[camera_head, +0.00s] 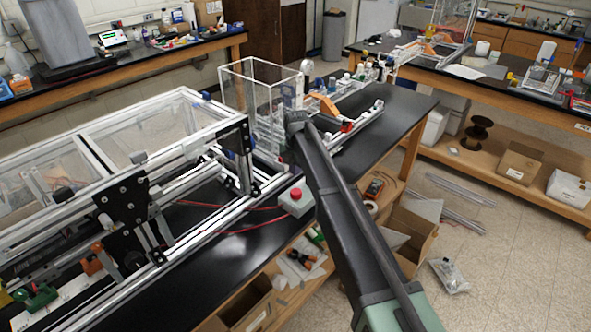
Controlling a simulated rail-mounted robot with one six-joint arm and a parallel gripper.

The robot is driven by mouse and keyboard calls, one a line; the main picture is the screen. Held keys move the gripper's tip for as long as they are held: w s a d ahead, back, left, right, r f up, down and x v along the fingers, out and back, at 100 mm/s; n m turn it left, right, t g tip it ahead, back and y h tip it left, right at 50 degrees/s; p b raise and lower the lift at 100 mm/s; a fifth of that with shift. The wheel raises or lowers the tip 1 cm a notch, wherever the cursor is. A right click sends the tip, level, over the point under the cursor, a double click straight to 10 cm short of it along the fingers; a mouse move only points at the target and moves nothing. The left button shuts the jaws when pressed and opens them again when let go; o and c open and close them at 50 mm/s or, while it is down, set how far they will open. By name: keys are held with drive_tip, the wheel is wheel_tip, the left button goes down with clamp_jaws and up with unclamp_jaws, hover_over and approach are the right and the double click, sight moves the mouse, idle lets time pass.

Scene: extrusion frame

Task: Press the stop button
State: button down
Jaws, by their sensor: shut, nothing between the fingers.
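The stop button is a red mushroom cap (296,193) on a pale grey box (296,204). The box sits on the black bench top near its front edge, just right of the aluminium frame. The red cap faces up and is uncovered. My arm reaches in from the bottom right and passes close to the right of the box in the picture. Its dark far end shows beyond the button, in front of the clear enclosure. I cannot make out any gripper fingers there. Nothing is seen touching the button.
The aluminium extrusion frame (195,168) fills the left of the bench. A clear box enclosure (238,92) stands behind the button. Red cables (235,231) run from the box to the left. Bare black bench top (205,262) lies in front; a cluttered shelf is below.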

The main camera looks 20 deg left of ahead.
wheel_tip(320, 180, up, 6)
drive_tip(key=p, duration=0.4)
drive_tip(key=shift+w, duration=0.1)
